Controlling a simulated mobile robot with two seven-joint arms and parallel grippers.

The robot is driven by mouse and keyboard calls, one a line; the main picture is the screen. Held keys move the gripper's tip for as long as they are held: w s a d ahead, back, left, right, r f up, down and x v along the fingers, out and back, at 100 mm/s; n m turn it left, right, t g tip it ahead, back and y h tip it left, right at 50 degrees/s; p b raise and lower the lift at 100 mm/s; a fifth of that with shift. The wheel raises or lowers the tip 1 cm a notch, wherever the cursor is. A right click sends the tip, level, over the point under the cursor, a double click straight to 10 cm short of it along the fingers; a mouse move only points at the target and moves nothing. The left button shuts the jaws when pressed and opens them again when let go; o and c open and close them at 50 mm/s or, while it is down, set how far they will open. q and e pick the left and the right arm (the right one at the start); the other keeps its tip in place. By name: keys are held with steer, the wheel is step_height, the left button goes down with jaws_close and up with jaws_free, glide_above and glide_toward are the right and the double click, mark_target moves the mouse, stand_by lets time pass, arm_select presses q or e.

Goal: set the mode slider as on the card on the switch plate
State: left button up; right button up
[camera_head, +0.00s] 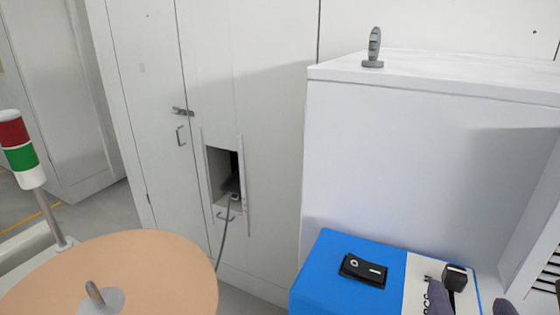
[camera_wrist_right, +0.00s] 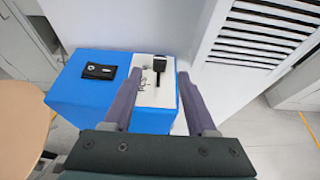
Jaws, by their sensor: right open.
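A blue box (camera_head: 325,272) stands at the lower right in the head view. Its pale plate (camera_wrist_right: 150,95) carries a black slider knob (camera_wrist_right: 159,63) near the plate's far end, with small dark marks beside it. The knob also shows in the head view (camera_head: 455,277). My right gripper (camera_wrist_right: 160,77) is open, its two purple fingers on either side of the plate, with the knob between and just beyond the tips. I see no contact. In the head view the fingers (camera_head: 471,303) show at the bottom edge. I cannot make out a card. My left gripper is not in view.
A black rocker switch (camera_head: 364,270) sits on the blue box, left of the pale plate. A white cabinet (camera_head: 400,150) rises behind the box. A vented panel (camera_wrist_right: 262,35) is close on the right. A tan disc (camera_head: 150,265) and signal lamp (camera_head: 18,145) stand left.

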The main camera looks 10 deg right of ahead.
mark_target(458, 279)
steer(key=p+x, duration=0.1)
steer(key=x, duration=0.5)
jaws_close()
stand_by(0.4)
stand_by(0.9)
